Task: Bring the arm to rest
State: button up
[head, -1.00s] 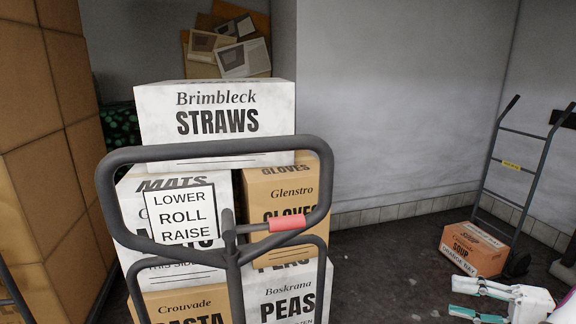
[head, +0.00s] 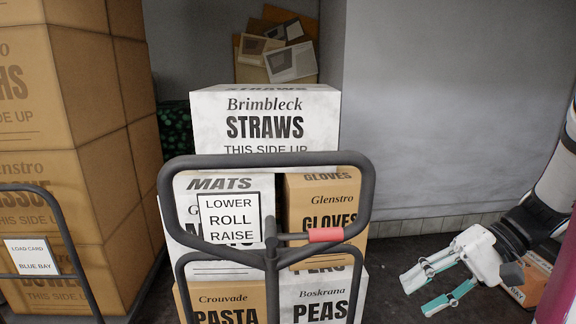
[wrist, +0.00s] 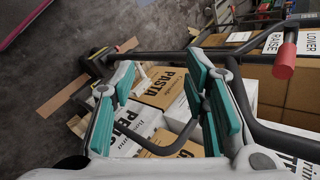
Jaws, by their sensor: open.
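My gripper (head: 437,287) is at the lower right of the head view, with white and teal fingers spread apart and nothing between them. It is to the right of the loaded trolley and apart from it. In the wrist view my gripper (wrist: 165,105) is open, with the trolley's boxes seen beyond the fingers. The trolley's dark handle (head: 365,190) has a red grip (head: 326,235) and a sign reading LOWER ROLL RAISE (head: 230,218). Part of my arm shows at the right edge.
Boxes are stacked on the trolley, with a white STRAWS box (head: 265,122) on top. Tall brown boxes (head: 60,110) stand at the left, behind a rail with a LOAD CARD sign (head: 32,257). An orange box (head: 533,275) is partly hidden behind my arm. Dark floor shows between trolley and gripper.

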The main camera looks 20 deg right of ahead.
jog(key=s+a+r+n+h+p, duration=0.2)
jog(key=a+r, duration=0.4)
jog(key=a, duration=0.3)
jog(key=s+a+r+n+h+p, duration=0.3)
jog(key=s+a+r+n+h, duration=0.2)
jog(key=a+r+h, duration=0.2)
jog(key=shift+s+a+r+n+t+p, duration=0.2)
jog(key=shift+a+r+n+t+p, duration=0.15)
jog(key=shift+a, duration=0.65)
